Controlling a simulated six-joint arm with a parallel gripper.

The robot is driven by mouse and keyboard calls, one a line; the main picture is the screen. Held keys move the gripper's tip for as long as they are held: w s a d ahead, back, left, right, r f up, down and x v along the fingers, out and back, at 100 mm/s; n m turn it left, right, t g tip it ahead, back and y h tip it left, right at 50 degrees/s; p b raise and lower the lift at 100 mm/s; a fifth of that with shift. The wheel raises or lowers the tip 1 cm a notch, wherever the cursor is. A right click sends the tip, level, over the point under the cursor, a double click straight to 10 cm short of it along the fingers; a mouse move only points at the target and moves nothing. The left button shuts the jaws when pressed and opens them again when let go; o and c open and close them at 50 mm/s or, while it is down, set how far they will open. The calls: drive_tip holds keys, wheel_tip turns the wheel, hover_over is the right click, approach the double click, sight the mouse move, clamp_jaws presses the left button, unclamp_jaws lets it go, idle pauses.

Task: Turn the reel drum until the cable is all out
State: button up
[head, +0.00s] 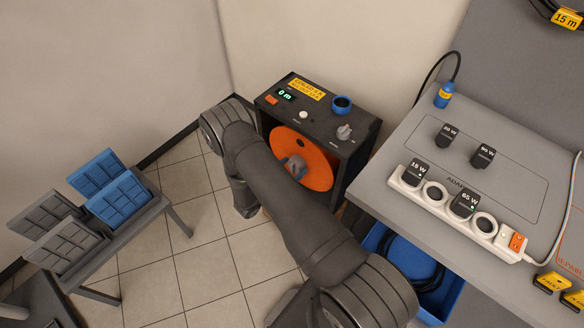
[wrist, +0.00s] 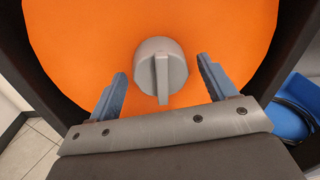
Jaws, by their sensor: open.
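The orange reel drum (head: 318,160) sits upright in the front of a dark box (head: 350,150) in the head view. It fills much of the wrist view (wrist: 80,40). A grey round knob (wrist: 161,70) with a raised bar stands on the drum's face, the bar close to upright in the wrist view. My gripper (wrist: 163,84) is open, with one blue finger on each side of the knob and a gap to it on both sides. In the head view my gripper (head: 293,167) is at the drum, partly hidden by my arm. The box's green display (head: 286,95) reads 0 m. No cable shows on the drum's face.
The box top carries a blue ring socket (head: 342,105), a white button (head: 304,115) and a grey knob (head: 344,132). A grey table (head: 400,205) with a power strip (head: 420,201) stands right. A blue bin (head: 375,238) holding dark cable sits below it. A panel rack (head: 110,245) stands left.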

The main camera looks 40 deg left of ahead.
drive_tip(key=shift+w, duration=0.2)
drive_tip(key=c, duration=1.4)
